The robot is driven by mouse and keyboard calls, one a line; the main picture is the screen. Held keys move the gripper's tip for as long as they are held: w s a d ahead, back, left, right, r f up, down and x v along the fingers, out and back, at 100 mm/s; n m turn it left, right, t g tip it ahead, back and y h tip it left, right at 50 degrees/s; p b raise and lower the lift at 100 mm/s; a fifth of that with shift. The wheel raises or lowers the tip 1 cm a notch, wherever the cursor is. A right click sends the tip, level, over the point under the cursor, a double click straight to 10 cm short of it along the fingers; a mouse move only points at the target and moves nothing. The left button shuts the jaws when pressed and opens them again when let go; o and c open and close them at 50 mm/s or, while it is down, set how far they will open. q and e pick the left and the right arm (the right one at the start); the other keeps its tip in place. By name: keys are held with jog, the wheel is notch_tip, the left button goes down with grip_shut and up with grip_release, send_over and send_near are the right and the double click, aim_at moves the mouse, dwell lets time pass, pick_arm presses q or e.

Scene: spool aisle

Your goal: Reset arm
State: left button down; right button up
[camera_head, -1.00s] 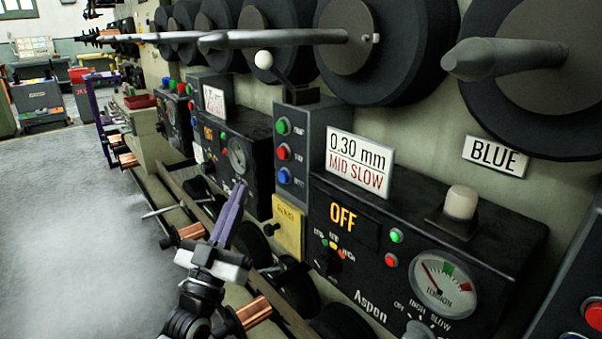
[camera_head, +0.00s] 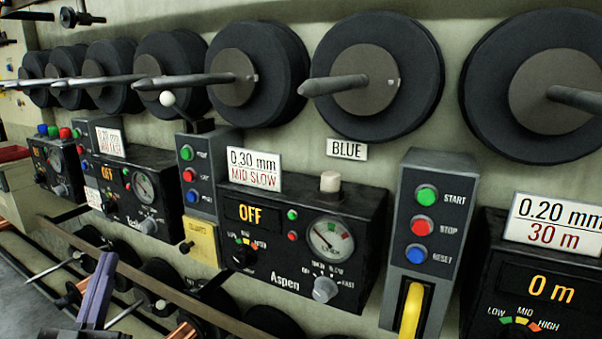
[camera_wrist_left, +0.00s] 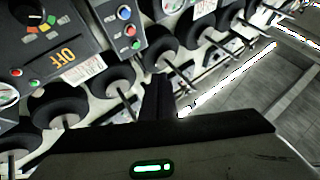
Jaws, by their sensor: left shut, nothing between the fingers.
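My left gripper (camera_head: 97,292) is at the bottom left of the head view, its purple fingers together with nothing between them. It is in front of the lower row of spools and apart from the machine panels. In the left wrist view the dark fingers (camera_wrist_left: 158,97) point up from the gripper body, close together and empty, with spools beyond them. My right gripper is in neither view.
The Aspen control box (camera_head: 300,240) reads OFF under a 0.30 mm MID SLOW sign (camera_head: 253,168). A START/STOP/RESET panel (camera_head: 422,260) has a yellow handle (camera_head: 411,308). Large black spools (camera_head: 375,75) with protruding spindles line the wall. Grey floor (camera_head: 20,290) shows at lower left.

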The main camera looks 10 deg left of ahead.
pick_arm(q)
jog(key=d+f+m+g+h+p, duration=0.35)
jog(key=d+f+g+h, duration=0.3)
jog(key=d+f, duration=0.95)
jog(key=s+d+f+g+h+p, duration=0.1)
jog(key=s+d+f+g, duration=0.3)
jog(key=s+f, duration=0.3)
jog(key=s+d+f+m+g+p, duration=0.1)
jog(key=s+d+f+g+p, duration=0.1)
jog(key=s+d+f+g, duration=0.3)
jog(key=s+d+f, duration=0.1)
jog(key=s+f, duration=0.2)
jog(key=s, duration=0.1)
jog(key=shift+s+d+f+h, duration=0.15)
jog(key=shift+s+f+h, duration=0.05)
jog(key=shift+f+h, duration=0.15)
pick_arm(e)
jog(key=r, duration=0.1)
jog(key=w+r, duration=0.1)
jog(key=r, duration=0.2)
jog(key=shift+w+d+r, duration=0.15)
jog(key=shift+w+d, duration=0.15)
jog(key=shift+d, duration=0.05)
pick_arm(q)
jog(key=shift+r+m, duration=0.1)
jog(key=shift+m, duration=0.15)
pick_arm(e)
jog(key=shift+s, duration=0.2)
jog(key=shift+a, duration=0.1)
